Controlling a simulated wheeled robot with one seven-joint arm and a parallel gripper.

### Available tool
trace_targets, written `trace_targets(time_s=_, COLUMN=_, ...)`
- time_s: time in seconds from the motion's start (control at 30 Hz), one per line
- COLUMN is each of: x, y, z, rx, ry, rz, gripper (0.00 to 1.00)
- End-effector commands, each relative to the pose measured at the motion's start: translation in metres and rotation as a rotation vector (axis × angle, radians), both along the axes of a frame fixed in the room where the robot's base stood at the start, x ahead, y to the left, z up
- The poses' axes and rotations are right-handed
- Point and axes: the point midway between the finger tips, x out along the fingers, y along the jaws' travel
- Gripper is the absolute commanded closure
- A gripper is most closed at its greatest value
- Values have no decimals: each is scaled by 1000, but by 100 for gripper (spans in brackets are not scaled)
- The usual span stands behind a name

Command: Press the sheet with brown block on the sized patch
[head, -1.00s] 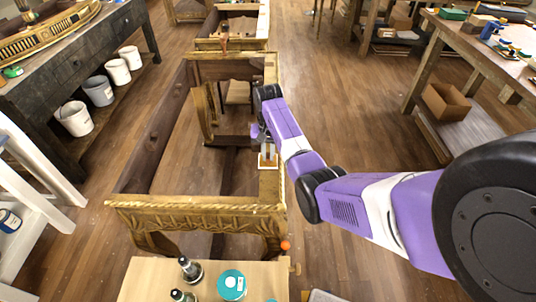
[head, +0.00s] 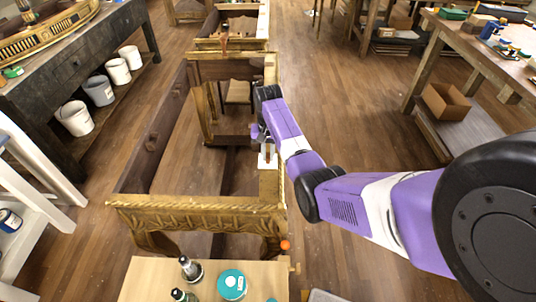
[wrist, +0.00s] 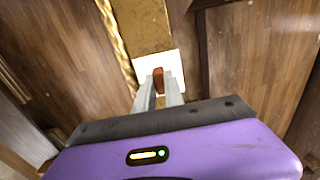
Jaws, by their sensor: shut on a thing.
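The brown block (wrist: 159,80) stands between my gripper's two grey fingers in the wrist view. My gripper (wrist: 160,88) is shut on it. A pale, nearly white sheet (wrist: 176,62) lies on the gilt rail around the block's end; it also shows in the head view (head: 267,163) below my gripper (head: 266,145). The block is over the sheet, but I cannot tell whether it touches. The sized patch cannot be told apart from the sheet and may be hidden under it.
The gilt console frame (head: 190,205) stands on the wooden floor, its carved rail nearest me. A light wooden board (head: 150,280) with bottles and a teal-lidded tin (head: 231,284) is in front. A workbench (head: 480,60) stands at right. The floor between is clear.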

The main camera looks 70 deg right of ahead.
Motion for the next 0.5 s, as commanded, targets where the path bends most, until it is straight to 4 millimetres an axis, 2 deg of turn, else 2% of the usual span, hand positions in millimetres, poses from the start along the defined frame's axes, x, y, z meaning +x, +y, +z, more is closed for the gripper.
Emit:
trace_targets(time_s=0.23, x=-1, y=1, z=0, rx=3, ry=3, rz=0, gripper=100)
trace_targets(time_s=0.5, x=-1, y=1, z=20, rx=2, ry=2, rz=0, gripper=100)
